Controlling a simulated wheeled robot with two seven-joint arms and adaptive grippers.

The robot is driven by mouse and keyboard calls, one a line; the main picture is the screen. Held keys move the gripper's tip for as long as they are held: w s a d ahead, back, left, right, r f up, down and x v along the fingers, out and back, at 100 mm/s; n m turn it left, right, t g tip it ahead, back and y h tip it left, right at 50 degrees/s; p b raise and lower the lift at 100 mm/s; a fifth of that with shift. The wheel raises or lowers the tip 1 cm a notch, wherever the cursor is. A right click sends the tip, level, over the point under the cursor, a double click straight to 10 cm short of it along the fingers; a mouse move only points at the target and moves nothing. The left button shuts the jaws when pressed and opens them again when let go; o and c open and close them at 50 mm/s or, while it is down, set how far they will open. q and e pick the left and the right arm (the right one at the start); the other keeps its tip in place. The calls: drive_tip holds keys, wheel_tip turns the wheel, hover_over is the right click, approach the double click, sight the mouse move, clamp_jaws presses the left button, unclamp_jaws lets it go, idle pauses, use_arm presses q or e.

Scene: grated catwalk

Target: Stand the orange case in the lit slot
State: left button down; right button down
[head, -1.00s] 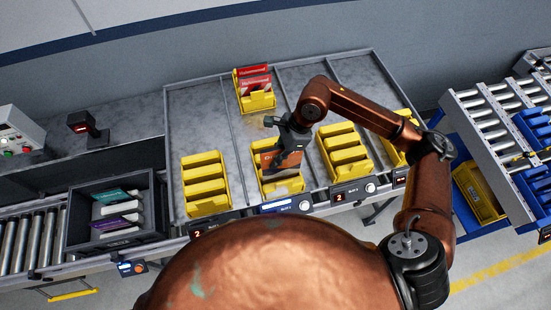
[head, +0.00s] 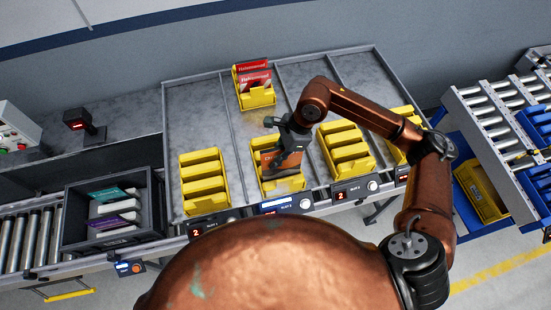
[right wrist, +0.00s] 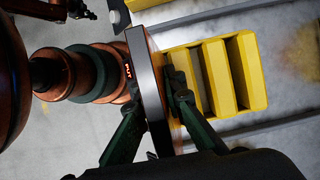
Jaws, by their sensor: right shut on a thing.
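The rack stands behind a label panel (head: 285,205) lit pale blue. In the right wrist view, the gripper's dark green fingers (right wrist: 158,112) pinch the case (right wrist: 149,80), seen nearly edge-on. The yellow rack (right wrist: 257,72) with open slots lies just right of it. The case's lower edge is hidden, so I cannot tell whether it is inside a slot. My left gripper is not in view.
Yellow racks stand to the left (head: 204,187) and right (head: 345,150). A rack with red cases (head: 254,78) stands further back. A dark tote (head: 72,238) with several cases sits at the left, below a scanner (head: 78,120). The grey tabletop (head: 200,110) behind is mostly clear.

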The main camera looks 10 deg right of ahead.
drive_tip(key=shift+f+b, duration=2.7)
drive_tip(key=shift+f, duration=0.3)
drive_tip(key=c, duration=1.9)
unclamp_jaws()
drive_tip(key=shift+c, duration=0.2)
drive_tip(key=shift+o, duration=0.5)
drive_tip(key=o, duration=0.3)
drive_tip(key=shift+r, duration=0.1)
wheel_tip(320, 180, up, 8)
drive_tip(key=p, duration=0.3)
